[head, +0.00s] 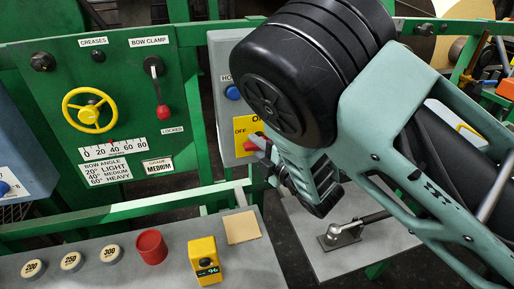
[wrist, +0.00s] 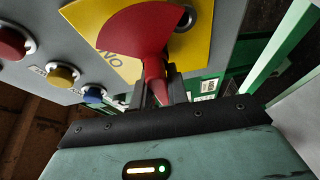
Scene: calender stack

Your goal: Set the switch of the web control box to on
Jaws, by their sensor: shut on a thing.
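The web control box (head: 222,60) is a grey box with a yellow plate (head: 242,152) on its face. The plate shows OFF at its left and part of a word at its top. The red switch (wrist: 148,38) fills the top middle of the wrist view, its narrow handle held between the two dark fingers of my gripper (wrist: 157,92). The letters ON show upside down on the plate left of it. In the head view my gripper (head: 262,160) is at the plate and hides most of the switch. I cannot tell which setting the switch points to.
A blue button (head: 232,92) sits above the plate; red (wrist: 12,44), yellow (wrist: 62,77) and blue buttons line the box in the wrist view. A green panel (head: 190,100) with a yellow handwheel (head: 90,111) stands left. A grey bench (head: 130,272) runs along the front.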

